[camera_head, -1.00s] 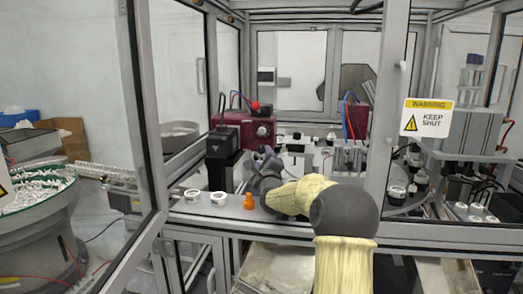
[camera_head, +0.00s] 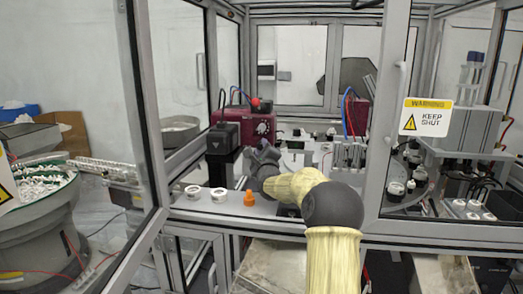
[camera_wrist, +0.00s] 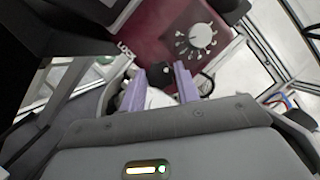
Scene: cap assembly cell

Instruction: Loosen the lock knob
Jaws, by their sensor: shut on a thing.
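The lock knob (camera_wrist: 159,73) is a small black part below the maroon box (camera_wrist: 165,32) in the wrist view, near the printed word LOCK. My gripper (camera_wrist: 161,80) has its two lavender fingers on either side of the knob and is shut on it. The maroon box (camera_head: 262,126) also shows in the head view, behind my gripper (camera_head: 262,152). The knob is hidden there by my own gripper and arm.
A white dial (camera_wrist: 195,39) sits on the box face. An orange part (camera_head: 249,198) and two white caps (camera_head: 192,191) stand on the front ledge. A door frame post (camera_head: 385,110) with a warning sign (camera_head: 426,117) stands to the right of my arm.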

